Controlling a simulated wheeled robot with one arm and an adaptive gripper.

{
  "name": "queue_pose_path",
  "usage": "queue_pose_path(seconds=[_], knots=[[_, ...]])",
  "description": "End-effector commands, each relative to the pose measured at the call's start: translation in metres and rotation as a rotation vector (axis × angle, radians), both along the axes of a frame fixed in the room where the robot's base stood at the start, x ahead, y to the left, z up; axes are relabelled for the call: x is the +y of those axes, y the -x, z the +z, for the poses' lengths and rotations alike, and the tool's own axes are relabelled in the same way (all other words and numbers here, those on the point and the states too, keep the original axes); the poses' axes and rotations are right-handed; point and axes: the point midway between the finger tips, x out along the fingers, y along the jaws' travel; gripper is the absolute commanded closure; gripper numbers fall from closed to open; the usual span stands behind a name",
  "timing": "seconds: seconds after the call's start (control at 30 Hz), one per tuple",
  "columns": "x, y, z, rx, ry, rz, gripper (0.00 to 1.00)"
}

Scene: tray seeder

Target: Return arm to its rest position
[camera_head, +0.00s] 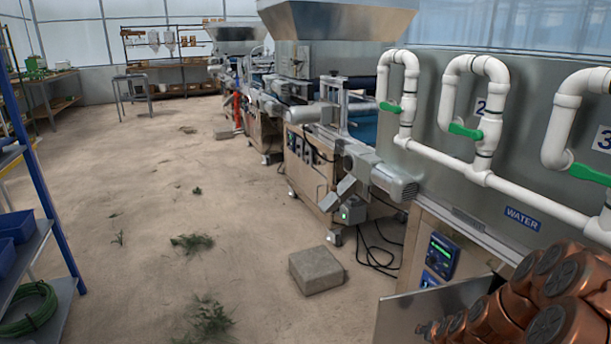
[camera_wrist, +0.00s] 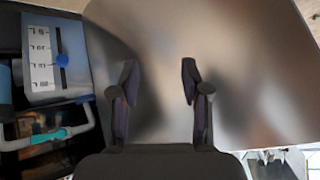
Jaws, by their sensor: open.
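My gripper (camera_wrist: 158,80) shows in the wrist view with its two dark fingers apart and nothing between them. A large smooth metal surface (camera_wrist: 230,60) fills the view behind the fingers; I cannot tell how far off it is. In the head view the copper-coloured links of my arm (camera_head: 560,290) are bunched at the lower right corner. My gripper is not visible in the head view.
White pipes (camera_head: 450,165) with green valve handles run along the metal seeder machine (camera_head: 430,130) on the right. A stone block (camera_head: 316,270) lies on the floor. A blue-framed shelf (camera_head: 45,235) stands at the left. The sandy floor (camera_head: 150,210) between is mostly open.

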Motion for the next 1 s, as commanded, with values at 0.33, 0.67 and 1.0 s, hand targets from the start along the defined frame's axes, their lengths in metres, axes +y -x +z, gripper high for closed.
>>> queue_pose_path(seconds=[0.33, 0.67, 1.0], knots=[[0.100, 0.036, 0.063, 0.182, -0.056, 0.256, 0.53], [0.163, 0.114, 0.114, 0.402, -0.060, 0.435, 0.53], [0.194, 0.217, 0.166, 0.640, -0.024, 0.539, 0.53]])
